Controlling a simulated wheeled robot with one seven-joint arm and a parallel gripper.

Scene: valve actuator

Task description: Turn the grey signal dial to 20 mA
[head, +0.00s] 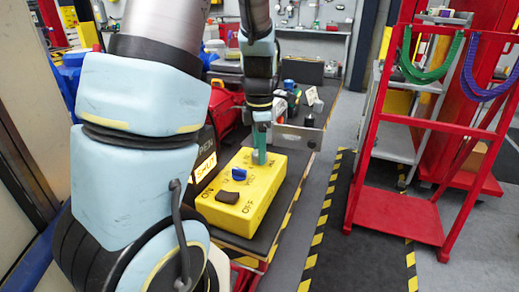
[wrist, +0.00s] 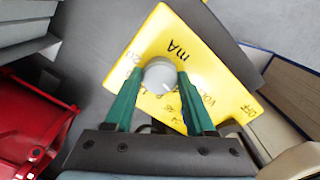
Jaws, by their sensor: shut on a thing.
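The grey signal dial (wrist: 159,73) sits on the yellow control box (head: 240,207), near the printed "mA" label. In the wrist view the two green fingers of my gripper (wrist: 159,82) are on either side of the dial and shut on it. In the head view my gripper (head: 260,155) points down at the far end of the box and mostly hides the dial. The dial's pointer and its exact setting are not clear; fingers cover part of the scale.
A red cart (head: 400,215) is at right, beyond clear floor.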

